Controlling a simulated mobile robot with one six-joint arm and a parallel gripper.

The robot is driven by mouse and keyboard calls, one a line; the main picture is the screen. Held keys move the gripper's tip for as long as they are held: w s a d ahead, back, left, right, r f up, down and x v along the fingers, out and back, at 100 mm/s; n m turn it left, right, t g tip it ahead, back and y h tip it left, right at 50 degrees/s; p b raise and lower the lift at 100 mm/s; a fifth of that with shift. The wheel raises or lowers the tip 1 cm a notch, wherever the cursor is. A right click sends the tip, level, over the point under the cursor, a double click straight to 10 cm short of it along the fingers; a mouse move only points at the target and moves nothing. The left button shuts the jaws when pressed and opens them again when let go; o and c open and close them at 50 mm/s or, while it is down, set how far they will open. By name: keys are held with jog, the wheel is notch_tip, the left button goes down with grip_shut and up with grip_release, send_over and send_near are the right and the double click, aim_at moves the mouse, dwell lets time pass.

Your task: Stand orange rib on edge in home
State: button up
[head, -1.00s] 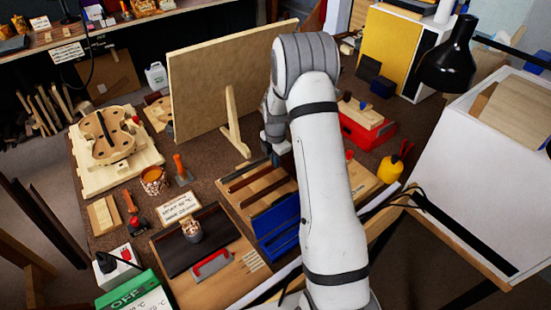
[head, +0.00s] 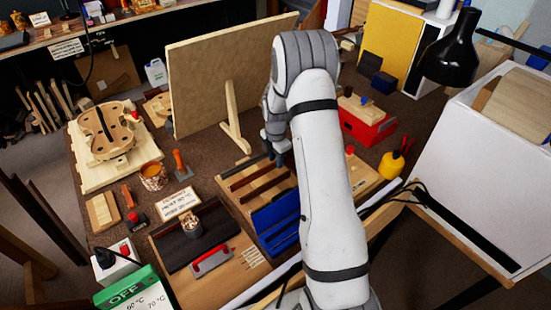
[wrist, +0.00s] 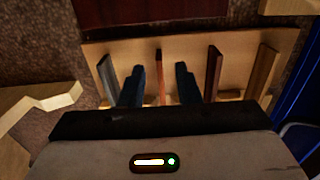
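The orange rib (wrist: 160,78) shows in the wrist view as a thin orange-brown strip, seemingly on edge on the pale wooden tray (wrist: 235,44). My gripper (wrist: 160,83) is open, with one dark finger on each side of it. Gaps show between the rib and both fingers. The rib's near end is hidden behind my gripper body. In the head view my gripper (head: 275,150) is low over the far end of the tray (head: 238,171), and my arm hides part of that area. I cannot pick out the orange rib there.
Beside the orange rib stand a grey strip (wrist: 107,80), a red-brown strip (wrist: 213,72) and a tan strip (wrist: 263,72). A blue tray (head: 276,220) lies in front. A propped wooden panel (head: 225,75) stands close behind. A red box (head: 368,128) is at the right.

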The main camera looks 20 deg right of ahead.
notch_tip(320, 180, up, 8)
jog(key=shift+f+b, duration=0.1)
jog(key=shift+b, duration=0.3)
dwell(0.4)
